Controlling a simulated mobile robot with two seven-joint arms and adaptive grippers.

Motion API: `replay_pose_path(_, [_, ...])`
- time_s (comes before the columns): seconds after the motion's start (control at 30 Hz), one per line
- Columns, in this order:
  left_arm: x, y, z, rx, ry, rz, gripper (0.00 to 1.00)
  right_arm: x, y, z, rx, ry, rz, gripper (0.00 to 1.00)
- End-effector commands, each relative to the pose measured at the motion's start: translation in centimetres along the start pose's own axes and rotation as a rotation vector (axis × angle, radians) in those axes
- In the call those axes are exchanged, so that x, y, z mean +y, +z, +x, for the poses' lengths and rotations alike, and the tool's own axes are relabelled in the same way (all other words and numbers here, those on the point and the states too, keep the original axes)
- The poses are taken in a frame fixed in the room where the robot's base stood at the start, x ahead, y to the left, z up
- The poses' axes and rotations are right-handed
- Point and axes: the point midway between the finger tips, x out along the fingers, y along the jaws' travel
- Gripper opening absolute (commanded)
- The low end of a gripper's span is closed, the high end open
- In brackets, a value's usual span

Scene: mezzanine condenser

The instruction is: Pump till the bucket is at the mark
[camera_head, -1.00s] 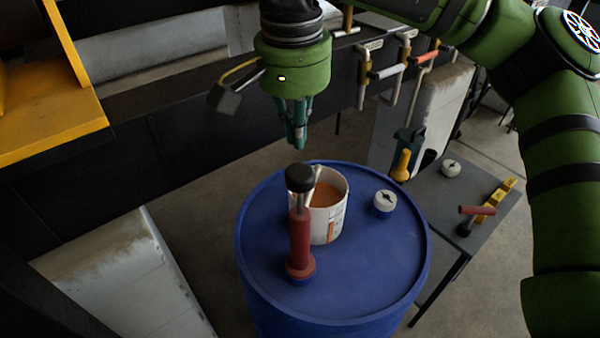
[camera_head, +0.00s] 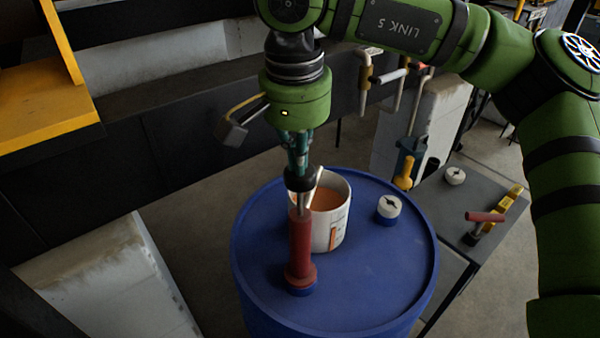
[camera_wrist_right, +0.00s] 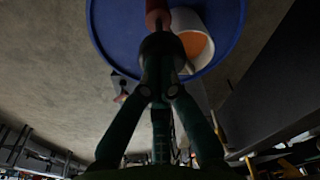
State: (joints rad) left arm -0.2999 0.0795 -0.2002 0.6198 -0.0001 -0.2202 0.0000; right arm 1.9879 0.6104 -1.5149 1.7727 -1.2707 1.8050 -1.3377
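The pump stands upright on the blue drum, with a red barrel (camera_head: 301,248), a pale rod and a black knob (camera_head: 299,181) raised above the barrel. A white bucket (camera_head: 340,225) of orange liquid (camera_head: 325,199) stands right behind it. Its side has markings and an orange strip; I cannot read a level mark. My right gripper (camera_head: 299,168) points down with its fingers together, its tips at the knob's top. In the right wrist view the fingers (camera_wrist_right: 160,62) meet at the dark knob (camera_wrist_right: 160,43). They look shut above it, not around it. My left gripper is not in view.
The blue drum (camera_head: 385,285) carries a white round cap or gauge (camera_head: 388,208) right of the bucket. A grey side table (camera_head: 452,205) holds a similar round piece, a red-handled tool (camera_head: 484,218) and a yellow piece. Pipes and valves are behind. A pale block stands at lower left.

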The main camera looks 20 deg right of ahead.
Motion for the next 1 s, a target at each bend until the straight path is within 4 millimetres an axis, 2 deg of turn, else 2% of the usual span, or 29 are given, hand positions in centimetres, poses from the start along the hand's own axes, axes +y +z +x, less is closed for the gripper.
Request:
replay_pose_path(0.27, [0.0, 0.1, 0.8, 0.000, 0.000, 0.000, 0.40, 0.0, 0.1, 1.0, -0.002, 0.003, 0.000, 0.00])
replay_pose_path(0.67, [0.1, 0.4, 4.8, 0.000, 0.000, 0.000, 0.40, 0.1, 0.6, 6.0, -0.004, 0.004, 0.000, 0.00])
replay_pose_path(0.87, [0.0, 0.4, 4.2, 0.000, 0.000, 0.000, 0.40, 0.1, 0.7, 5.4, -0.002, 0.004, 0.000, 0.00])
replay_pose_path(1.0, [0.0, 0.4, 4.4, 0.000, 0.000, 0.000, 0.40, 0.0, 2.2, 4.7, -0.002, 0.003, -0.006, 0.00])
